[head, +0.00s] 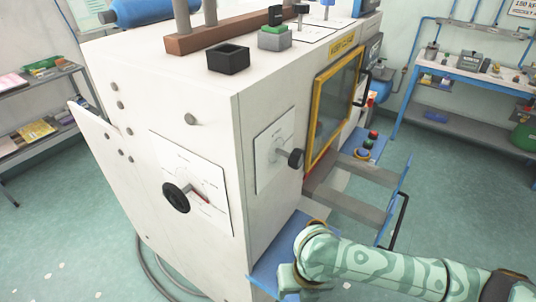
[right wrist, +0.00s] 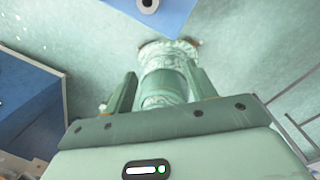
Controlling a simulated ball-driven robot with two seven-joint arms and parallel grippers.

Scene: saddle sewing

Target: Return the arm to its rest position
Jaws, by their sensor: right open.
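My right arm (head: 370,262), pale green with darker bands, reaches in from the lower right of the head view. Its near end bends down beside the front corner of the white machine (head: 190,100), over a blue ledge; I cannot tell whether it touches. The fingertips are not clear there. In the right wrist view my right gripper (right wrist: 160,82) has its two green fingers spread apart, with nothing held between them. A pale green patterned part of my own body shows behind the gap. My left gripper is in neither view.
The machine carries a dial panel (head: 193,185), a black knob (head: 296,158) and a yellow-framed window (head: 335,105). A blue-edged tray frame (head: 395,195) juts out to the right. Shelves (head: 35,100) stand at left, a workbench (head: 470,72) at back right.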

